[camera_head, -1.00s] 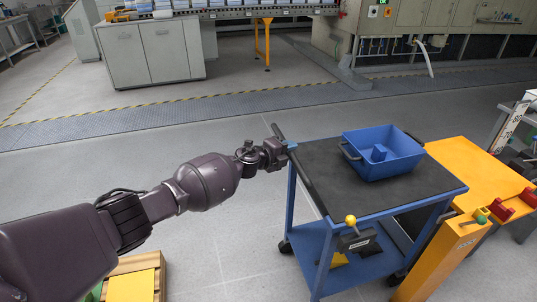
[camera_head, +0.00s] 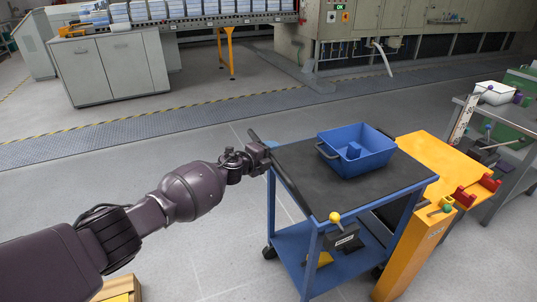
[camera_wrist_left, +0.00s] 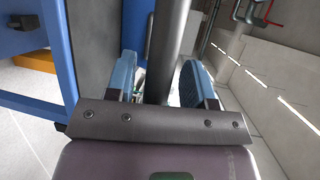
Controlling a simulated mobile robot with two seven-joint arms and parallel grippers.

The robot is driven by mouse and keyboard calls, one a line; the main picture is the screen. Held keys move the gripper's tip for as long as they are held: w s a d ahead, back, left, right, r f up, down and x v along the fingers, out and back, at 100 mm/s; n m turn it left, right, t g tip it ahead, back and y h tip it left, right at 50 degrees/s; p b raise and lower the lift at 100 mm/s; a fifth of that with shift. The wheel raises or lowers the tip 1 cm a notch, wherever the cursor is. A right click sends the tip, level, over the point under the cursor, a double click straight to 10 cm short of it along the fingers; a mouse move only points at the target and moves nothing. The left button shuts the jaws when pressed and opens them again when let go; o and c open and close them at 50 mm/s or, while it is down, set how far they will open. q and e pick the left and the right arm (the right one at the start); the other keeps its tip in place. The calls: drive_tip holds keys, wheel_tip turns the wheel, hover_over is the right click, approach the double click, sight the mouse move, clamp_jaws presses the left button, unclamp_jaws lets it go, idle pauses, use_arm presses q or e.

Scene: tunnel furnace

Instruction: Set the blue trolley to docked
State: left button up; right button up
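The blue trolley (camera_head: 345,268) stands in the middle of the head view, with a dark top and a blue lower shelf. Its dark push handle (camera_head: 284,180) runs along its left side. My left gripper (camera_head: 268,157) is at this handle, towards its far end. A yellow station (camera_head: 412,262) stands close beside the trolley's right side. My right gripper is not in view.
A blue bin (camera_head: 367,163) sits on the trolley top. A yellow-knobbed lever (camera_head: 335,217) is at its near edge. Red blocks (camera_head: 465,197) lie on the yellow station. A grey workbench (camera_head: 509,165) stands at the right. The floor left of the trolley is open.

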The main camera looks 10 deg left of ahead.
use_arm(q)
drive_tip(key=shift+s+a, duration=0.1)
drive_tip(key=shift+a, duration=0.1)
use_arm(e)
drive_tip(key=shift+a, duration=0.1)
use_arm(q)
drive_tip(key=shift+s+a+r+p, duration=0.15)
drive_tip(key=shift+s+a+p, duration=0.15)
drive_tip(key=p+v, duration=0.3)
drive_tip(key=v, duration=0.7)
drive_tip(key=shift+p, duration=0.4)
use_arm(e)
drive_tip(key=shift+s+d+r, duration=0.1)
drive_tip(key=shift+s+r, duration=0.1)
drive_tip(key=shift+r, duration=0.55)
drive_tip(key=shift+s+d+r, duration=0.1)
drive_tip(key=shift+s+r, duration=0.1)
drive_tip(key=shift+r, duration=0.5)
use_arm(q)
drive_tip(key=shift+d, duration=0.1)
